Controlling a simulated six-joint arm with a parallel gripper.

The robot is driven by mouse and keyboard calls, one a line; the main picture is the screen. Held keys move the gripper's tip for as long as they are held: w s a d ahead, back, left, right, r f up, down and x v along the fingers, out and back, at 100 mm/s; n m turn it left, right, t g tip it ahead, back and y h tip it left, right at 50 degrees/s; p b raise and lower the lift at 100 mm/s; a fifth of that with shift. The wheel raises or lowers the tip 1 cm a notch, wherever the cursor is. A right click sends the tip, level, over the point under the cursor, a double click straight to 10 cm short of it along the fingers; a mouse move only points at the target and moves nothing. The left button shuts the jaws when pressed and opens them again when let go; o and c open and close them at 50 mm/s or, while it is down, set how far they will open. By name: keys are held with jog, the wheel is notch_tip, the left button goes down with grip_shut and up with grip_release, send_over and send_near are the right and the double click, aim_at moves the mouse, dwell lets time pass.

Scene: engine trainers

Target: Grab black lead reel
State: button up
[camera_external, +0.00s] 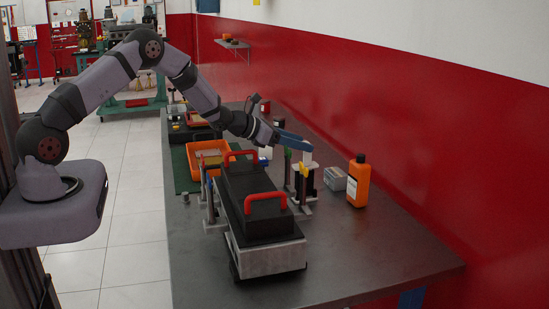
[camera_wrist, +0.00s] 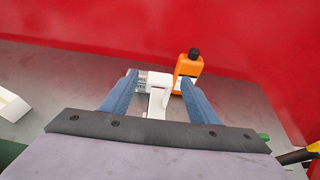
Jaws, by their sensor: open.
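A reel-like item (camera_external: 312,181) with a dark body and pale flanges stands on the bench, right of the black case; it is probably the black lead reel, but it is small and partly hidden. My gripper (camera_external: 308,144) is above it, its blue fingers reaching right. In the wrist view my gripper (camera_wrist: 158,80) has its two blue fingers spread apart. A white upright part (camera_wrist: 157,101) shows between and beyond them. I cannot tell whether it belongs to the reel or whether the fingers touch it.
A black case with red handles (camera_external: 262,208) stands on a pale block in front. An orange bottle (camera_external: 358,182) and a grey box (camera_external: 335,178) are to the right. An orange bin (camera_external: 192,160) is behind left. The red wall borders the bench; its front right is clear.

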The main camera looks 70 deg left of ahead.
jog(key=shift+w+f, duration=0.2)
jog(key=shift+w, duration=0.15)
jog(key=shift+c, duration=0.6)
jog(key=shift+r, duration=0.1)
grip_shut()
